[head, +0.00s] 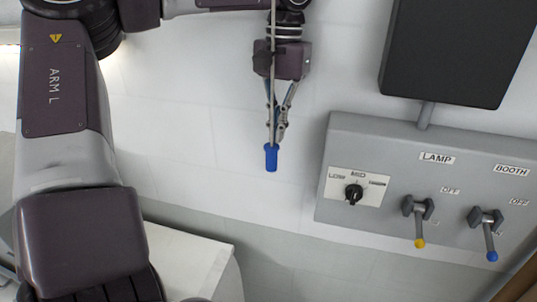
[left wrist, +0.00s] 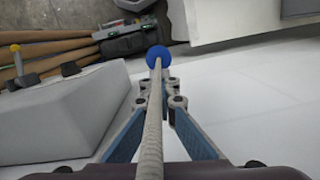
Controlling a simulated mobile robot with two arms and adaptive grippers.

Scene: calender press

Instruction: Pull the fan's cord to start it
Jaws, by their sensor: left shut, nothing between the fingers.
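The pull cord (head: 272,110) hangs straight down from the top of the head view and ends in a blue handle (head: 271,158). My left gripper (head: 278,138) points down, with its fingertips just above the handle. Its fingers look closed together and empty. The cord runs in front of the gripper rather than visibly between the fingers. In the left wrist view the cord (left wrist: 152,125) runs up the middle across the fingers, and the blue handle (left wrist: 158,57) shows beyond the fingertips. Whether the fingers touch the cord I cannot tell. The fan is not in view.
A grey panel (head: 390,150) on the right carries a black knob (head: 354,194), a yellow-tipped LAMP lever (head: 419,228) and a blue-tipped BOOTH lever (head: 490,240). A dark box (head: 455,50) stands above it. White wall (head: 180,120) lies behind the gripper.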

